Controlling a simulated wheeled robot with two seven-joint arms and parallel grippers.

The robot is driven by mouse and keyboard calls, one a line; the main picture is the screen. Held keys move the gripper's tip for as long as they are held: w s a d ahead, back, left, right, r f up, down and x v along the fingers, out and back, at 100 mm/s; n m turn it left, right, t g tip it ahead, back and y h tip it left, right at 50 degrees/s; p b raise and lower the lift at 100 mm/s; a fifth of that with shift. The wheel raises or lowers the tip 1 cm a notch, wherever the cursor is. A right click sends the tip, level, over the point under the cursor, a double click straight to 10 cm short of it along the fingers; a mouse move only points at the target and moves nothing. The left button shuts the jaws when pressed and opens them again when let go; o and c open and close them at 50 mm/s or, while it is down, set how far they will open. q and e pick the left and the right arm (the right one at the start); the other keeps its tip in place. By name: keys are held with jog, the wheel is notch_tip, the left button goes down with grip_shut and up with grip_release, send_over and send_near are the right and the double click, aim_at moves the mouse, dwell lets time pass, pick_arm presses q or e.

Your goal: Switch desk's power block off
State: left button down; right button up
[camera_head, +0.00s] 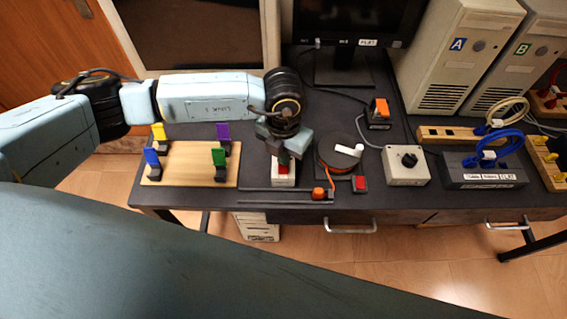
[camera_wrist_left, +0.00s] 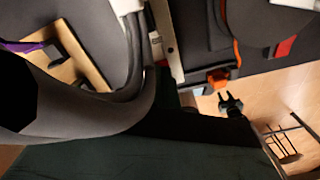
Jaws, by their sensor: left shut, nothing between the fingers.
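A white block with a red switch (camera_head: 283,171), which looks like the power block, lies on the dark desk (camera_head: 230,107) near its front edge. My left gripper (camera_head: 283,157) is shut and empty, pointing down right over the block. The gripper covers the block's far part, and I cannot tell whether the fingertips touch the switch or which way the switch is set. In the left wrist view a narrow white edge (camera_wrist_left: 167,38), likely the block, shows beside a large dark curved shape. My right gripper is not in view.
A wooden board (camera_head: 190,177) with coloured clips stands left of the block. To the right are a round black device (camera_head: 342,154), a grey box with a black knob (camera_head: 406,165) and a black box (camera_head: 482,174) with blue cable. A monitor (camera_head: 358,25) and computer towers (camera_head: 452,58) stand behind.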

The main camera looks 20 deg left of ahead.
pick_arm(q)
notch_tip(320, 180, up, 6)
jog(key=p, duration=0.4)
jog(key=shift+r, duration=0.2)
jog(key=shift+d, duration=0.1)
dwell(0.3)
